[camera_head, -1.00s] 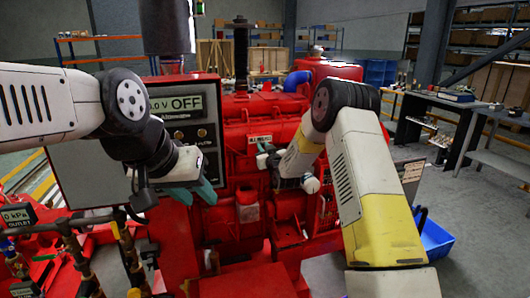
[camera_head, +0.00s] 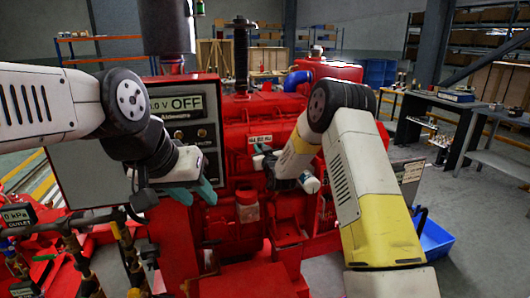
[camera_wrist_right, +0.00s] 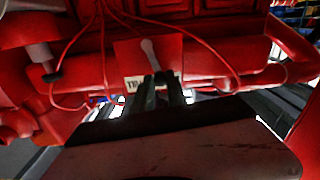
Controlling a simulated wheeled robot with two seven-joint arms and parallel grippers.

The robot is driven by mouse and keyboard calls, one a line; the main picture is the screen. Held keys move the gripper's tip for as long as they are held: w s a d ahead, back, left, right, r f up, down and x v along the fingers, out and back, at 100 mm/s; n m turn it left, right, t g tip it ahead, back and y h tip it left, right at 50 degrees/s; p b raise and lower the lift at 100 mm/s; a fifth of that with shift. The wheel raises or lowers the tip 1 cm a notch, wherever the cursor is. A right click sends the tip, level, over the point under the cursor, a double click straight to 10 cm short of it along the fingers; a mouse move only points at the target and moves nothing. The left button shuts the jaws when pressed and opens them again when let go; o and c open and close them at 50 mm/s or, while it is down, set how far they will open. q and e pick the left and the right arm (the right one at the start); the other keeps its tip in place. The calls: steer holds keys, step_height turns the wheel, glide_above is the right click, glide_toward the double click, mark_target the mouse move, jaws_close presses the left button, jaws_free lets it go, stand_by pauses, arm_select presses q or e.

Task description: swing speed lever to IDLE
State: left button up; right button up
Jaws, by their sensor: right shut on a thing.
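The speed lever (camera_wrist_right: 150,50) shows in the right wrist view as a pale, round-ended arm on a red plate. A white label (camera_wrist_right: 137,84) with dark letters sits below it, partly hidden by my fingers. My right gripper (camera_wrist_right: 162,95) is shut on the lever's lower part; the exact contact is dark and hard to see. In the head view my right gripper (camera_head: 262,160) is at the engine's front, just below a white label plate (camera_head: 260,140). My left gripper (camera_head: 195,192) has teal fingers apart and empty, in front of the control panel.
The control panel (camera_head: 188,105) reads OFF behind my left arm. A small jar (camera_head: 247,207) sits on the engine below my right gripper. Pipes and valves (camera_head: 75,250) crowd the lower left. Thin red cables (camera_wrist_right: 103,50) hang close to the lever.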

steer(key=shift+s+a+f, duration=0.1)
steer(key=shift+a+f, duration=0.05)
steer(key=shift+a, duration=0.25)
steer(key=shift+s+a+f, duration=0.1)
steer(key=shift+a, duration=0.15)
steer(key=shift+a+f, duration=0.15)
stand_by(0.4)
steer(key=o, duration=0.6)
steer(key=v, duration=0.6)
stand_by(0.4)
